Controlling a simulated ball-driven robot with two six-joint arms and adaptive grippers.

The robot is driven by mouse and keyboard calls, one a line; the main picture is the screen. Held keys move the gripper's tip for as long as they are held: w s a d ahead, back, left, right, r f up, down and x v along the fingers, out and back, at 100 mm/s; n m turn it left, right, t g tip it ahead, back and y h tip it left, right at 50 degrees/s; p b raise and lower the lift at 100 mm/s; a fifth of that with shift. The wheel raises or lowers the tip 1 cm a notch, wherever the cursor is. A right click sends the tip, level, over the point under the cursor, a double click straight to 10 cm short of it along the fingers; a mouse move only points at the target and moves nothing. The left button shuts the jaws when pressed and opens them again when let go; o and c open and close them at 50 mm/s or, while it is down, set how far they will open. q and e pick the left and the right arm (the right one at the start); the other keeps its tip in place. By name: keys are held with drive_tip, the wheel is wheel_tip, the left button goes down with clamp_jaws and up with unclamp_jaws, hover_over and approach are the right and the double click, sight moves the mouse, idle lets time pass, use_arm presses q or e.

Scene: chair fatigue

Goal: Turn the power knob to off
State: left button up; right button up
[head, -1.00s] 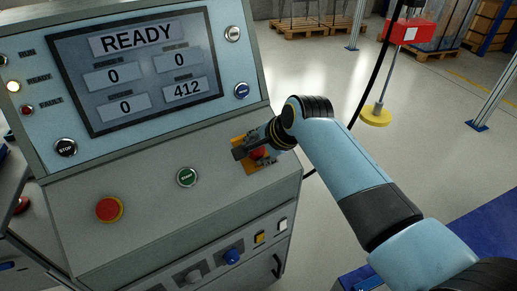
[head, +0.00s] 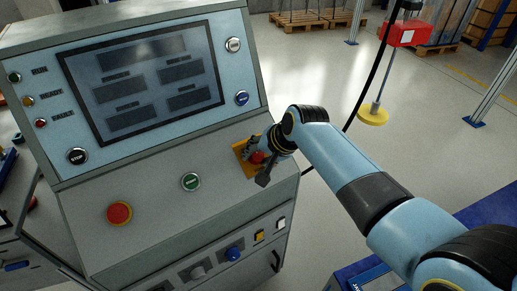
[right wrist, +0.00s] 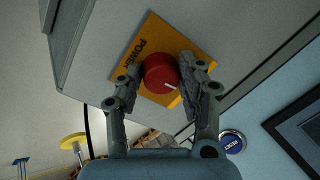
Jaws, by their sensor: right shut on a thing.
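The red power knob (head: 257,157) sits on a yellow plate (head: 240,151) at the right of the console's sloped panel. In the right wrist view the knob (right wrist: 160,72) has a white pointer line toward the lower right, and the plate (right wrist: 200,38) reads POWER. My right gripper (right wrist: 164,80) has one finger on each side of the knob and is shut on it. In the head view the right gripper (head: 259,163) partly covers the plate. The console screen (head: 145,82) is dark, with blank fields. My left gripper is not in view.
A green button (head: 190,182) and a red mushroom button (head: 119,213) are on the same panel, left of the knob. A STOP button (head: 77,156) and a blue button (head: 242,98) flank the screen.

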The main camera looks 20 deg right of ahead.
drive_tip(key=n+p, duration=0.1)
drive_tip(key=n, duration=0.3)
drive_tip(key=shift+d+n+p, duration=0.1)
drive_tip(key=shift+n+p, duration=0.25)
drive_tip(key=shift+n, duration=0.05)
idle(0.4)
drive_tip(key=o, duration=1.1)
drive_tip(key=shift+o, duration=0.2)
drive_tip(key=v, duration=1.2)
drive_tip(key=shift+w+r, duration=0.1)
drive_tip(key=shift+w, duration=0.05)
